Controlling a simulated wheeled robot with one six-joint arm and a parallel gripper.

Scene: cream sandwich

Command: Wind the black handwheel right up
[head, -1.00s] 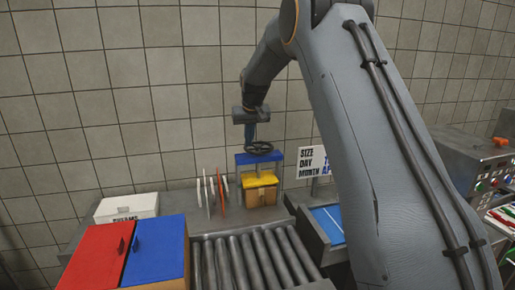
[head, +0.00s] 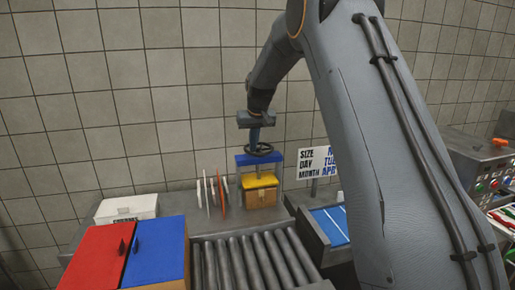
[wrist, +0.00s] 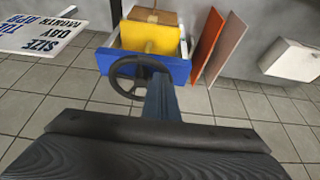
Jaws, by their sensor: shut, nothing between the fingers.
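The black handwheel (head: 262,149) sits on top of a press with a blue top beam (head: 247,160). A yellow plate (head: 260,181) is under the beam, over a brown box (head: 262,197). A gap shows between beam and plate. My gripper (head: 254,143) is shut and empty, pointing down at the wheel. In the wrist view the wheel (wrist: 114,83) shows its rim and spokes, and my fingers (wrist: 158,82) stand at its right side, hiding part of the rim. I cannot tell whether they touch it.
Several thin upright plates (head: 217,192) stand left of the press. A white box (head: 127,207) is farther left. Red (head: 95,257) and blue (head: 157,250) lids and a roller conveyor (head: 250,262) are in front. A sign (head: 314,162) and a control panel (head: 485,170) are at right.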

